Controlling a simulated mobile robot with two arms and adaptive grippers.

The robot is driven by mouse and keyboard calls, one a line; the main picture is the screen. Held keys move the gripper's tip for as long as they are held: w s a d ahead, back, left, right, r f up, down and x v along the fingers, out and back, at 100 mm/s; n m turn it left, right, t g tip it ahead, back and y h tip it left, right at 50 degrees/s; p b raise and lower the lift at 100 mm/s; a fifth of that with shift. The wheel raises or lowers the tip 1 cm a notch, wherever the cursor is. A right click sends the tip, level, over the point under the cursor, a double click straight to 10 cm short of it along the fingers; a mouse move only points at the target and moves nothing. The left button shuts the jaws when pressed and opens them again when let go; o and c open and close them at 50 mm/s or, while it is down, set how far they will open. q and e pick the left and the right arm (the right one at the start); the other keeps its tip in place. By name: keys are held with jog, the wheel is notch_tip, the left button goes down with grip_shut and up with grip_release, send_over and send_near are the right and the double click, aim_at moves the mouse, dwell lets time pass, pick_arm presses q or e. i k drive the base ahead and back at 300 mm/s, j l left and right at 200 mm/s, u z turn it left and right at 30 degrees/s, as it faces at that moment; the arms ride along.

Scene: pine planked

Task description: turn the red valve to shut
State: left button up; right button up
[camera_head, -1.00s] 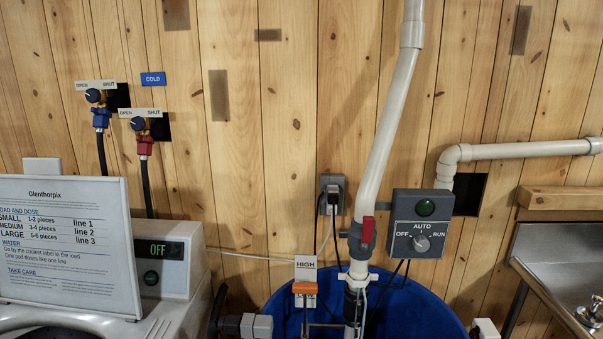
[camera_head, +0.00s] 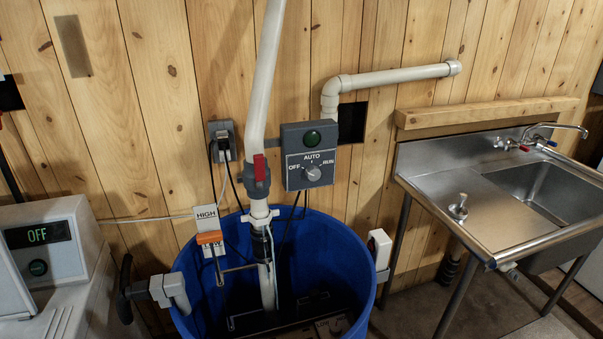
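The red-bodied valve with the dark knob and the OPEN/SHUT label, on the wall at the left in the earlier head view, is out of frame now. Only a dark hose (camera_head: 10,178) at the left edge shows near where it hangs. A different red part, a lever handle (camera_head: 260,167), sits on a grey fitting of the white standing pipe (camera_head: 262,90). The lever stands upright along the pipe. Neither of my grippers is in view.
A blue tub (camera_head: 186,262) stands below the pipe. A grey switch box (camera_head: 308,165) reads OFF, AUTO, RUN. A white machine (camera_head: 75,275) showing OFF is at left. A steel sink (camera_head: 465,222) is at right. Some bare floor (camera_head: 415,312) shows between tub and sink.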

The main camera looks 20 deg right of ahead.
aim_at(259, 163)
jog(key=k+l, duration=0.1)
jog(key=l, duration=0.35)
jog(key=k+l, duration=0.1)
jog(key=l, duration=0.3)
jog(key=k+l+z, duration=0.1)
jog(key=l, duration=0.35)
jog(key=i+j, duration=0.15)
jog(key=j, duration=0.15)
jog(key=i+j, duration=0.2)
